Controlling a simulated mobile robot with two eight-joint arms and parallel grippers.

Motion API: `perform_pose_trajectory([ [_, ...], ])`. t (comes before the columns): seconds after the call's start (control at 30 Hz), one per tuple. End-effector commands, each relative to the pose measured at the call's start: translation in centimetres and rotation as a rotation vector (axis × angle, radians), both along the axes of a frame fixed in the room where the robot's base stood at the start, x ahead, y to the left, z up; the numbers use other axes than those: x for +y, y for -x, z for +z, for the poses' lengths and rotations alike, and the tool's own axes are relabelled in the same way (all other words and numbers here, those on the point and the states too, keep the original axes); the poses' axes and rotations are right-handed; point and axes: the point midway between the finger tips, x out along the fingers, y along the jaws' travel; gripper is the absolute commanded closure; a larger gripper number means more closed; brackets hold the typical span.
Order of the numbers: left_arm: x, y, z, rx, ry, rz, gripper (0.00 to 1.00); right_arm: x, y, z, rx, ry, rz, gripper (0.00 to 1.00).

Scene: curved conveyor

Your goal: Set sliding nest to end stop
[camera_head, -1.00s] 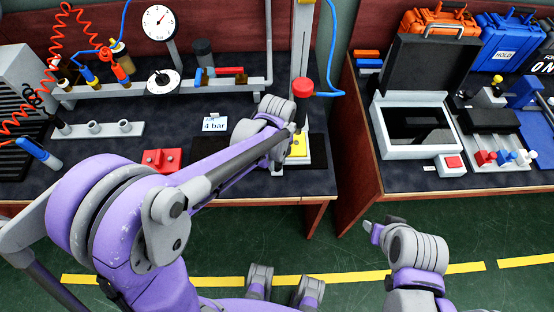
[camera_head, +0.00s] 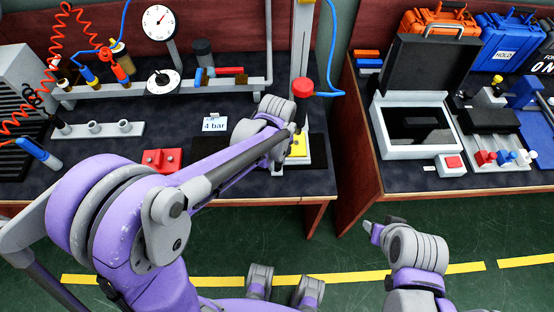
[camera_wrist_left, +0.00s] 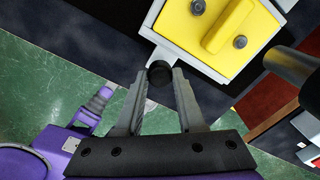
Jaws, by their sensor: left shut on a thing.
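The sliding nest is a pale plate with a yellow block on top (camera_wrist_left: 228,32). In the head view its yellow part (camera_head: 300,146) shows under the press column at the right of the left bench, partly hidden by my left arm. A black round knob (camera_wrist_left: 159,72) sticks out at the plate's near corner in the left wrist view. My left gripper (camera_wrist_left: 160,76) is shut on this knob, one finger on each side. The end stop cannot be made out. My right gripper (camera_head: 371,228) is over the green floor, away from the nest; its jaw gap is unclear.
A red press head (camera_head: 303,88) on a column stands above the nest. A red block (camera_head: 161,161) and a "4 bar" card (camera_head: 214,124) lie to the left on the bench. A gap separates this bench from the right one, which holds an open case (camera_head: 383,118).

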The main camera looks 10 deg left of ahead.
Motion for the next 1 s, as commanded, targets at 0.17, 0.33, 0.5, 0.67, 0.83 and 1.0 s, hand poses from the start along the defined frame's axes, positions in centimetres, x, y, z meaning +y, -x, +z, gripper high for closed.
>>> perform_pose_trajectory([
  [0.17, 0.0, 0.0, 0.0, 0.000, 0.000, 0.000, 1.00, 0.0, 0.0, 0.0, 0.000, 0.000, 0.000, 0.50],
  [0.33, -2.0, -0.6, 0.0, 0.000, 0.001, -0.005, 1.00, 0.0, 0.1, -0.3, 0.001, 0.000, 0.000, 0.50],
  [0.5, -5.6, -1.6, 0.0, 0.000, 0.003, -0.005, 1.00, 0.0, 0.2, -0.8, 0.003, 0.000, 0.000, 0.50],
  [0.67, -7.1, -2.1, 0.0, -0.002, 0.001, -0.002, 1.00, 0.0, 0.2, -1.0, 0.004, 0.000, 0.000, 0.50],
  [0.83, -7.3, -2.1, 0.1, -0.003, 0.003, -0.001, 1.00, 0.0, 0.2, -1.0, 0.004, 0.000, 0.000, 0.50],
  [1.0, -7.3, -2.1, 0.1, -0.002, 0.005, -0.001, 0.53, 0.0, 0.2, -1.0, 0.004, 0.000, 0.000, 0.50],
])
